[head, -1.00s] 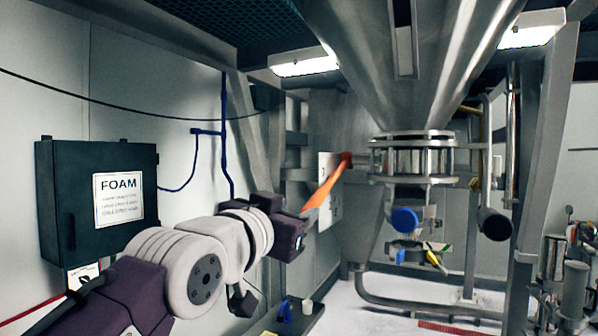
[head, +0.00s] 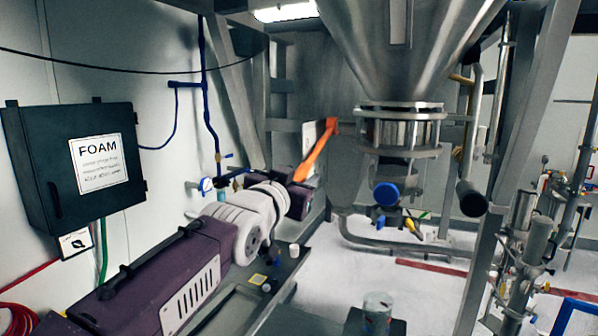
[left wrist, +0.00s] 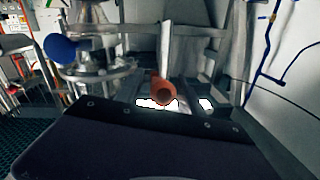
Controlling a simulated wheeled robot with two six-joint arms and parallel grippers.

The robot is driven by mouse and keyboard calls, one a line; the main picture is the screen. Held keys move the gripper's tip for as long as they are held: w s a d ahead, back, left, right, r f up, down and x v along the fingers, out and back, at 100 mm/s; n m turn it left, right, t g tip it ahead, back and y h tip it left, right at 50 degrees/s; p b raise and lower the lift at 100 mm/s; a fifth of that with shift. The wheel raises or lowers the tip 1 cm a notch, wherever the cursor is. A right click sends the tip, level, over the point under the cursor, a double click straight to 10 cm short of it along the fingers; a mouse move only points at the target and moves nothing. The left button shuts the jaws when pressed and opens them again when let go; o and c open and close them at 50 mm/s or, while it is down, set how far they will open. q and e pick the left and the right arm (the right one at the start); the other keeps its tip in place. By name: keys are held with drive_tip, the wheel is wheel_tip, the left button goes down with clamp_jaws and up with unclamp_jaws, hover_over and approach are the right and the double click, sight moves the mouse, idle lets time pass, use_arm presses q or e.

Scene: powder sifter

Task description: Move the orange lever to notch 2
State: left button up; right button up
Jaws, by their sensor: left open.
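The orange lever (head: 318,153) slopes down and left from its pivot beside the steel hopper outlet, in front of a pale plate (head: 309,138). I cannot read notch marks on the plate. My left gripper (head: 300,190) is at the lever's lower free end in the head view. Its jaws are open; the fingers are hardly visible, and I cannot tell whether they touch the lever. In the left wrist view, the lever's round orange end (left wrist: 164,92) points at the camera, just beyond the dark gripper body. My right gripper is not in view.
The steel hopper (head: 405,60) hangs right of the lever, with a blue round cap (head: 386,193) below it. A dark FOAM box (head: 75,165) is on the left wall. A steel frame post (head: 535,130) stands at right. Pale floor is open below the hopper.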

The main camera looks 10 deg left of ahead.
use_arm(q)
drive_tip(key=shift+s+r, duration=0.15)
drive_tip(key=shift+s, duration=0.2)
drive_tip(key=shift+c, duration=1.3)
clamp_jaws()
